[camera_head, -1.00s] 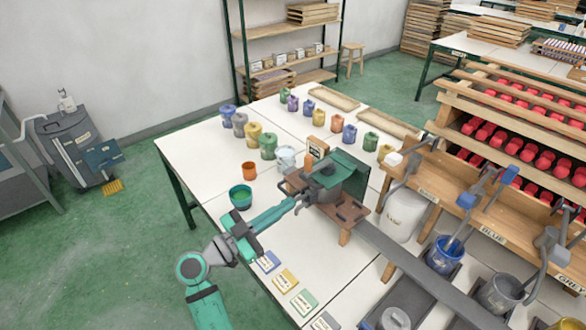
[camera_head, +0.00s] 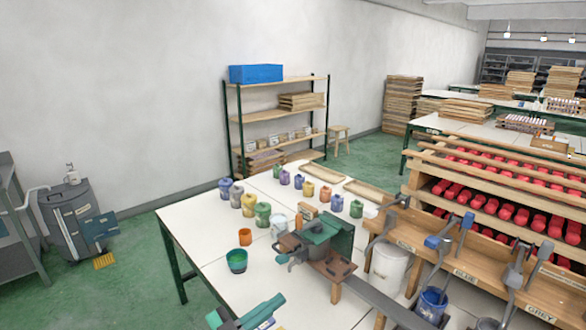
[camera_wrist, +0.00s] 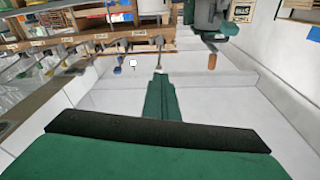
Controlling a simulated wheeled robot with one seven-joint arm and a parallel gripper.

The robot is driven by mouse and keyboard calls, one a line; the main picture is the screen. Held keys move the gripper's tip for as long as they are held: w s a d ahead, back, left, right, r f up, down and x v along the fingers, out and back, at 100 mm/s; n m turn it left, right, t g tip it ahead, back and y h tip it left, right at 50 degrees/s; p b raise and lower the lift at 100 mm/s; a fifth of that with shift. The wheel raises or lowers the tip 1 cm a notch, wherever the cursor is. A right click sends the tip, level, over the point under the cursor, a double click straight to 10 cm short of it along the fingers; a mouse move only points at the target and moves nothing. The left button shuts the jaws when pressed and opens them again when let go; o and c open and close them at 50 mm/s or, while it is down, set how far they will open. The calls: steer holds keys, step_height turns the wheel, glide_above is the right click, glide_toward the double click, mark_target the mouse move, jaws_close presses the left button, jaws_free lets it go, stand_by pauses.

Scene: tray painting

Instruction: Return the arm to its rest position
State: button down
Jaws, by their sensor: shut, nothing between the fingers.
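My gripper (camera_wrist: 160,78) shows in the wrist view as green fingers pointing away from the camera, closed together with nothing between them. Its broad green body with a black edge fills the bottom of that view. In the head view only a teal part of my arm (camera_head: 250,316) shows at the bottom edge, over the near side of the white table (camera_head: 200,215). The rest of the arm is out of that frame.
A wooden rack (camera_head: 460,245) with red items stands at right.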

steer(key=s+d+f+n+t+y, duration=0.1)
steer(key=s+f+n+y, duration=0.25)
steer(key=f, duration=0.45)
steer(key=s+d+f+n+t+y, duration=0.1)
steer(key=s+d+f+n+y, duration=0.2)
steer(key=f, duration=0.4)
steer(key=s+f+n+y, duration=0.2)
steer(key=f+n+y, duration=0.15)
steer(key=f, duration=0.45)
steer(key=s+f+n+y, duration=0.2)
steer(key=s+f+n, duration=0.15)
steer(key=s, duration=0.35)
steer(key=s+f+y, duration=0.1)
steer(key=s+y, duration=0.2)
steer(key=s, duration=1)
steer(key=s+r+t, duration=0.1)
steer(key=s+r, duration=1)
steer(key=s, duration=0.2)
steer(key=shift+d+m, duration=0.35)
steer(key=shift+d, duration=0.1)
